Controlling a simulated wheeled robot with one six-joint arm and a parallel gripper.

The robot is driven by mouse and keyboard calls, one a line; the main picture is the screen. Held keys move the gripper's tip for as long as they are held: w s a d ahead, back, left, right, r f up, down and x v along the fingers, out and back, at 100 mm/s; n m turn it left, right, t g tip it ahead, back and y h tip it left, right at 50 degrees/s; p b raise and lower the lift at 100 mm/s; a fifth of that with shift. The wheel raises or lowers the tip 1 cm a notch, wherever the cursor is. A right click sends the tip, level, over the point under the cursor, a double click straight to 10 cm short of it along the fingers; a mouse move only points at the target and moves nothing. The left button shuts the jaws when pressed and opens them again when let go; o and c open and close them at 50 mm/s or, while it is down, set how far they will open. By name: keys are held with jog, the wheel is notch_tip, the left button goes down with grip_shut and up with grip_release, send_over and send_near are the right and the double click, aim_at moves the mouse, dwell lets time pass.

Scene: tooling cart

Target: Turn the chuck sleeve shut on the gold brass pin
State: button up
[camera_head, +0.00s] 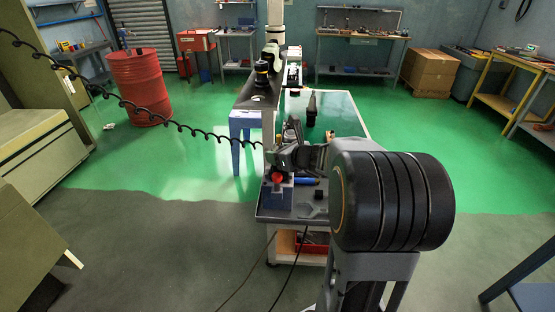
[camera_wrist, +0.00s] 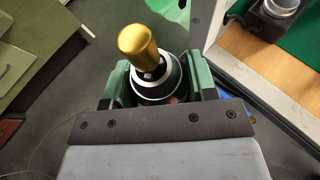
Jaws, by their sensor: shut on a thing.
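The gold brass pin (camera_wrist: 138,46) stands up out of the chuck in the wrist view, leaning a little to the left. The chuck sleeve (camera_wrist: 153,90) shows as a dark round body with a silver ring around the pin's base. My gripper (camera_wrist: 152,78) has one green finger on each side of the sleeve and is shut on it. The lower part of the sleeve is hidden behind my gripper's dark plate. In the head view my gripper (camera_head: 275,158) is over the near end of the tooling cart (camera_head: 262,213).
A red knob-like part (camera_head: 277,177) sits just below my gripper, above a blue block (camera_head: 276,196). A blue-handled tool (camera_head: 308,182) and a grey flat piece (camera_head: 312,210) lie on the cart top. A dark upright object (camera_head: 311,108) stands on the green mat (camera_head: 340,113) beyond.

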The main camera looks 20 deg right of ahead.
jog(key=shift+m+t+h+b, duration=0.3)
jog(key=shift+m+h+b, duration=0.3)
jog(key=shift+h, duration=0.1)
jog(key=shift+r, duration=0.1)
jog(key=o, duration=0.9)
jog(key=shift+o, duration=0.2)
jog(key=p+v, duration=0.1)
jog(key=v, duration=1.2)
jog(key=shift+s+p, duration=0.35)
jog(key=shift+s, duration=0.1)
jog(key=shift+a+r, duration=0.1)
jog(key=shift+a, duration=0.05)
